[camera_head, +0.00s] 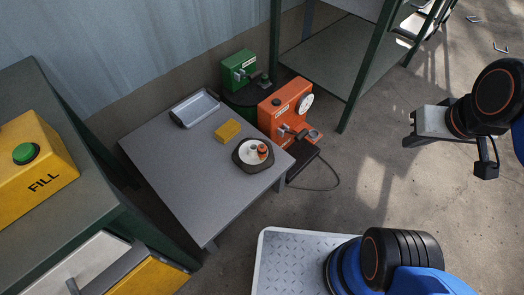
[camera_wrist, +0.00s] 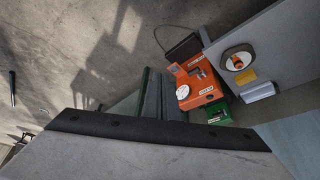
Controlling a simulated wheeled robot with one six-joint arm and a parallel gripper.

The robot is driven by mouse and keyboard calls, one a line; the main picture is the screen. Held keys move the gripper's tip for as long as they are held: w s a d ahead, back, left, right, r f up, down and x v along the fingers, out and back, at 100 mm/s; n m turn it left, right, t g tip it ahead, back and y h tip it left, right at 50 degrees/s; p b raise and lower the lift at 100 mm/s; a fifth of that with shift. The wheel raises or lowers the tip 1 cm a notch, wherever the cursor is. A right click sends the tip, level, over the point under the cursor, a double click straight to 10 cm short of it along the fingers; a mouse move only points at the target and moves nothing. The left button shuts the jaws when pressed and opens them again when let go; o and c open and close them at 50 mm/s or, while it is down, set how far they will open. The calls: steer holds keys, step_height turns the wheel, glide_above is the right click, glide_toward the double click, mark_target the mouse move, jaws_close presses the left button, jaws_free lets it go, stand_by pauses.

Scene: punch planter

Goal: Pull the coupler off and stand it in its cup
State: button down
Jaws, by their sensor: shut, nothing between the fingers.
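A small orange-and-dark piece (camera_head: 262,151), which looks like the coupler, stands on a white disc (camera_head: 244,158) in a dark round base on the grey table (camera_head: 185,165). In the wrist view the orange piece (camera_wrist: 238,64) shows on the same disc. A small pale fitting is beside it. I cannot tell which part is its cup, nor how the coupler is attached. My gripper (camera_head: 410,131) is at the right in the head view, shut and empty, far from the table. Its fingertips are not clear in the wrist view.
An orange machine (camera_head: 285,108) with a gauge and a green machine (camera_head: 240,70) stand behind the table. A yellow block (camera_head: 228,131) and metal tray (camera_head: 195,107) are on it. A green-framed shelf (camera_head: 335,58) stands behind. The floor between table and gripper is mostly clear.

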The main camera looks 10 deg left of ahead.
stand_by(0.4)
steer(key=c, duration=1.6)
jaws_free()
steer(key=shift+w+a, duration=0.15)
steer(key=shift+w, duration=0.05)
steer(key=o, duration=0.3)
steer(key=w+a+n, duration=0.1)
steer(key=w+a, duration=0.1)
steer(key=w+a+n+g, duration=0.1)
steer(key=w+n, duration=0.1)
steer(key=w+a+n, duration=0.1)
steer(key=w+a, duration=0.1)
steer(key=w, duration=0.1)
steer(key=shift+a+f+n+y, duration=0.2)
steer(key=shift+a+n+y, duration=0.1)
steer(key=shift+o, duration=0.2)
steer(key=n+g, duration=0.4)
steer(key=n, duration=0.9)
glide_above(263, 147)
step_height(263, 147, down, 15)
step_height(263, 147, down, 17)
steer(key=shift+c, duration=0.6)
jaws_close()
